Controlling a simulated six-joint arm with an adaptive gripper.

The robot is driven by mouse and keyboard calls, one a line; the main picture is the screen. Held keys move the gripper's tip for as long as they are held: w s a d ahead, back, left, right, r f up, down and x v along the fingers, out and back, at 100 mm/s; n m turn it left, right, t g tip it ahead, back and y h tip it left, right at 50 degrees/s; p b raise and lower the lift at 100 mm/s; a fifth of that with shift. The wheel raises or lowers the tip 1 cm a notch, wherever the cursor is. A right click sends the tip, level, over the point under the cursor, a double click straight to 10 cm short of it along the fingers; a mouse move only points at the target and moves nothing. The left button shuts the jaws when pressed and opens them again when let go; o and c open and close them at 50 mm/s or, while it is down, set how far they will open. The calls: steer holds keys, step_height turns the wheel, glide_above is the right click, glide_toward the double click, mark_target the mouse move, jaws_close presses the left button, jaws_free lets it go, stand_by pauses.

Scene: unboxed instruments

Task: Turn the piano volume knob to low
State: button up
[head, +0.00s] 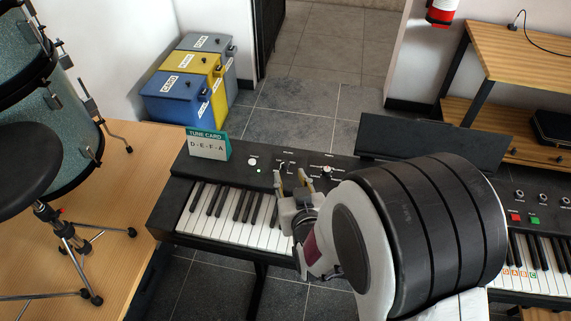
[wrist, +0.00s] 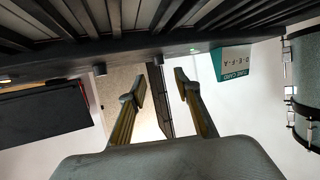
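The black piano (head: 228,208) stands in the middle of the head view, with a control panel behind its keys. A pale round knob (head: 252,162) sits at the panel's left, by a small green light. My gripper (head: 290,176) is over the panel between these knobs. In the wrist view my gripper (wrist: 158,85) has its fingers apart with nothing between them; the piano's edge (wrist: 160,45) crosses above.
A tune card reading D-E-F-A (head: 208,145) stands at the piano's back left corner. A black music stand (head: 430,140) rises behind the panel at right. A second keyboard (head: 540,255) is at far right, drums (head: 65,130) at left.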

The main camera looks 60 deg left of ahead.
mark_target(284, 163)
steer(key=shift+w+a, duration=0.1)
steer(key=shift+a, duration=0.05)
steer(key=shift+x, duration=3.7)
steer(key=shift+w, duration=0.1)
jaws_close()
